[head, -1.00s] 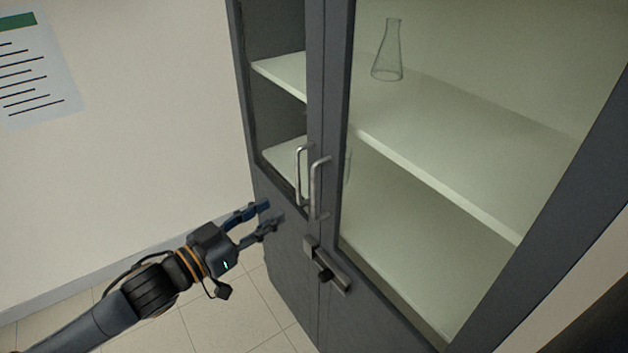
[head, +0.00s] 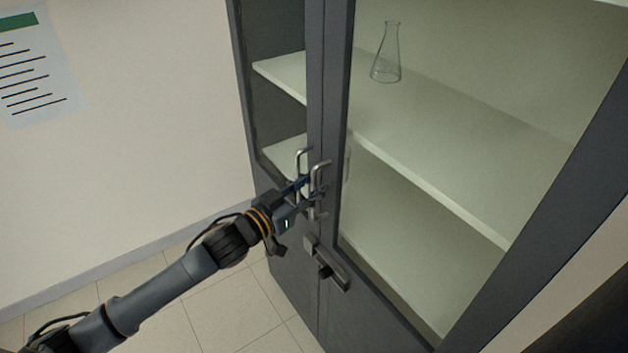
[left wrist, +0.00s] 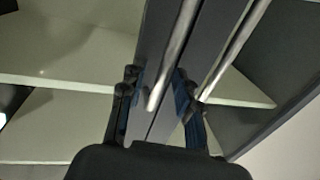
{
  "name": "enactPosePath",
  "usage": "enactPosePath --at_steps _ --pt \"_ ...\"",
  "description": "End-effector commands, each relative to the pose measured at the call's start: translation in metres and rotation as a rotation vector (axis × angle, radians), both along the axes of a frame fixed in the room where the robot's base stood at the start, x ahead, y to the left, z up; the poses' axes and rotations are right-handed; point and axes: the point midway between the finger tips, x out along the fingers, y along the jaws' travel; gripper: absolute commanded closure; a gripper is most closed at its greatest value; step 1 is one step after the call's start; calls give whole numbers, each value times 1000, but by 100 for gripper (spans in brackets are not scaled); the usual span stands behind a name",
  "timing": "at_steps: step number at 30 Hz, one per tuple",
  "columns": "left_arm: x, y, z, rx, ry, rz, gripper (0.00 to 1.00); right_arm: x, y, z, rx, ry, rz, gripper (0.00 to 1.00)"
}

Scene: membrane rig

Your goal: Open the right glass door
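The right glass door (head: 338,110) of the grey cabinet is shut. Its silver bar handle (head: 319,168) stands beside the left door's handle (head: 299,160). My left gripper (head: 311,189) is at the handles, its fingers partly overlapping them. In the left wrist view, my left gripper (left wrist: 158,92) is open, with one finger on each side of the right door's handle (left wrist: 176,45). The left door's handle (left wrist: 236,48) passes outside the right-hand finger there. I cannot tell whether the fingers touch the bar. My right gripper is not in view.
A dark latch (head: 327,268) sits below the handles. A glass flask (head: 387,58) stands on a cabinet shelf (head: 430,165) behind the right door. A wall (head: 150,110) with a posted sheet (head: 35,80) is at the left. Tiled floor (head: 200,300) is clear in front.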

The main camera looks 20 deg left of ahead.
Motion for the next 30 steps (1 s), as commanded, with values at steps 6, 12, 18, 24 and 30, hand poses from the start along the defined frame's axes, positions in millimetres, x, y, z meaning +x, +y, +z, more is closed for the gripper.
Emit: enactPosePath --at_steps 6,12,18,24,30 --pt "4 -3 0 0 0 0 67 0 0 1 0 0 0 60" --pt "4 -2 0 0 0 0 77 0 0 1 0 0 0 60" --pt "4 -2 0 0 0 0 100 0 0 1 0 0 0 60" --pt "4 -2 0 0 0 0 100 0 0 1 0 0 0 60" --pt "8 -6 0 -1 0 0 100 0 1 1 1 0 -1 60"
